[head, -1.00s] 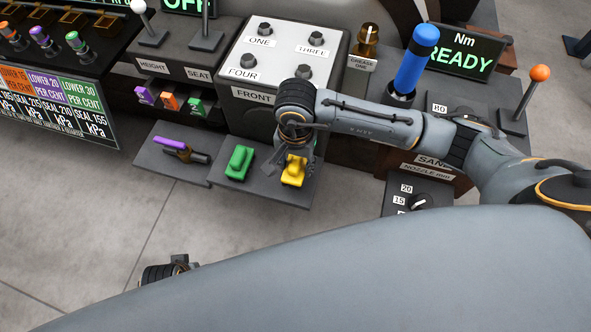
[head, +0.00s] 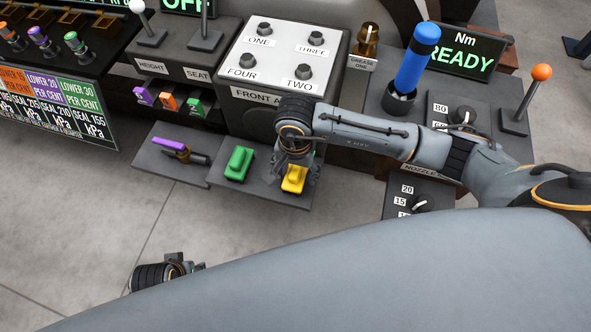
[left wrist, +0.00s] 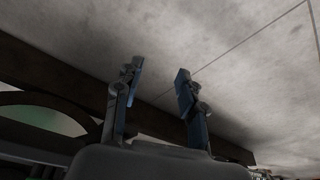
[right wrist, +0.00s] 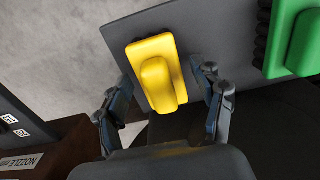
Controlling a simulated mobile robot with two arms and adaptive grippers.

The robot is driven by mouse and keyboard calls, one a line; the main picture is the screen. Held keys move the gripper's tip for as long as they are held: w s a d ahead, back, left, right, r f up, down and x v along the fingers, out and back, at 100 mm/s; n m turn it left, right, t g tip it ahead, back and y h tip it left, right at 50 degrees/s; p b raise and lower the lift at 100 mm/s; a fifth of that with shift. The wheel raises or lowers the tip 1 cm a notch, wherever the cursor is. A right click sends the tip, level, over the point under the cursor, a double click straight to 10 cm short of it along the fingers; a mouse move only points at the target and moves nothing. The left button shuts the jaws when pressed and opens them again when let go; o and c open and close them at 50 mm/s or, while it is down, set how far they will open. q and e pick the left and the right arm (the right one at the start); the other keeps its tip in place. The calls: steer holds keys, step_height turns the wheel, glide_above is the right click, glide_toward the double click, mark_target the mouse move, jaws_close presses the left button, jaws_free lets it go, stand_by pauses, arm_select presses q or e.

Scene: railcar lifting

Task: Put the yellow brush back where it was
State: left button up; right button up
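The yellow brush (head: 294,180) lies on the right part of a dark grey shelf (head: 262,195), right of a green brush (head: 238,163). My right gripper (head: 297,172) is directly over the yellow brush and hides its far end in the head view. In the right wrist view, the yellow brush (right wrist: 158,80) lies between the spread fingers of my right gripper (right wrist: 162,74), with small gaps at both sides. My left gripper (head: 186,268) is low at the front, away from the shelf. The left wrist view shows its fingers (left wrist: 158,70) apart and empty.
A purple-handled tool (head: 172,146) lies on the left shelf part. Behind stand a white panel with knobs (head: 282,62) and small coloured tags (head: 170,101). A blue cylinder (head: 416,58) and an orange-knobbed lever (head: 541,73) stand at right.

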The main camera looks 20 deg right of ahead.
mark_target(296, 170)
steer(key=shift+r, duration=0.1)
arm_select(q)
step_height(296, 170, down, 6)
steer(key=s+p, duration=0.1)
steer(key=shift+s+p, duration=0.2)
steer(key=shift+p, duration=0.2)
arm_select(e)
step_height(296, 170, up, 12)
arm_select(q)
steer(key=shift+a+f, duration=0.1)
